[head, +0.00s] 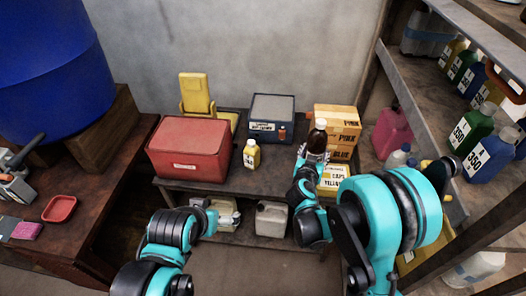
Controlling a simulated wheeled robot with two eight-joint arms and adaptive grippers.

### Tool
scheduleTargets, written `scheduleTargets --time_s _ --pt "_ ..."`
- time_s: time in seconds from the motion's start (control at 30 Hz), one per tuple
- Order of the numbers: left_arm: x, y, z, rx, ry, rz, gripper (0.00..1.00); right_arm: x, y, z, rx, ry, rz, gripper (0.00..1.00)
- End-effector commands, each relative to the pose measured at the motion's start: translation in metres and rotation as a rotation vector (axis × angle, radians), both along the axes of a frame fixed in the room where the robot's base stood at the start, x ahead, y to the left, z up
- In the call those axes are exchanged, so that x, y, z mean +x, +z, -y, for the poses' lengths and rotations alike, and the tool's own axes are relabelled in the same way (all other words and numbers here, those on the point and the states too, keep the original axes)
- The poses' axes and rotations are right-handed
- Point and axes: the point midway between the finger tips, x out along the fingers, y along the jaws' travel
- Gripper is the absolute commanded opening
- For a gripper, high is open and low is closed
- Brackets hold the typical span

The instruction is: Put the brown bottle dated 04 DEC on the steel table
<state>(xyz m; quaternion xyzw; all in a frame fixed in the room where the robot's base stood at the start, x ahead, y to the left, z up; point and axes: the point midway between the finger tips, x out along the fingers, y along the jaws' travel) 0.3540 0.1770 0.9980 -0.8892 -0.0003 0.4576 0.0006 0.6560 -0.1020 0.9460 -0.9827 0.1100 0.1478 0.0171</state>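A brown bottle (317,137) with a white cap stands upright in my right gripper (314,157), at the right part of the middle table. The gripper's fingers are around its lower part and seem closed on it. Its label is too small to read, and I cannot tell whether its base touches anything. The middle table (218,183) has a dark, worn top and a lower shelf; I cannot tell whether it is steel. My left gripper (207,212) is low in front of this table's left half; its fingers are too small to judge.
On the middle table are a red box (188,150), a small yellow bottle (251,155), a dark blue box (271,117) and stacked cartons (338,122). Shelves (425,95) with several bottles stand at right. A wooden bench (100,205) with a red tray (60,208) is at left.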

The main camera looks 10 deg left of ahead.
Motion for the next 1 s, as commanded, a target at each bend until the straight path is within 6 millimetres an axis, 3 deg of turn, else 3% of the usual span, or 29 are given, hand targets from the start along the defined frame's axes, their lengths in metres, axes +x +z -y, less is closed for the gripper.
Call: scheduleTargets --time_s 0.03,0.27,0.7,1.0 --pt "0.000 -0.005 0.000 0.000 0.000 0.000 1.00 0.007 -0.011 -0.007 -0.001 0.008 0.001 0.01" --pt "0.000 -0.014 0.000 0.000 0.000 0.000 1.00 0.029 -0.034 -0.027 -0.001 0.017 0.001 0.01" --pt "0.000 -0.046 0.000 0.000 0.000 0.000 1.00 0.089 -0.087 -0.092 -0.002 0.016 0.001 0.01" --pt "0.000 -0.055 0.000 0.000 0.000 0.000 1.00 0.097 -0.102 -0.100 -0.001 0.014 0.001 0.01"
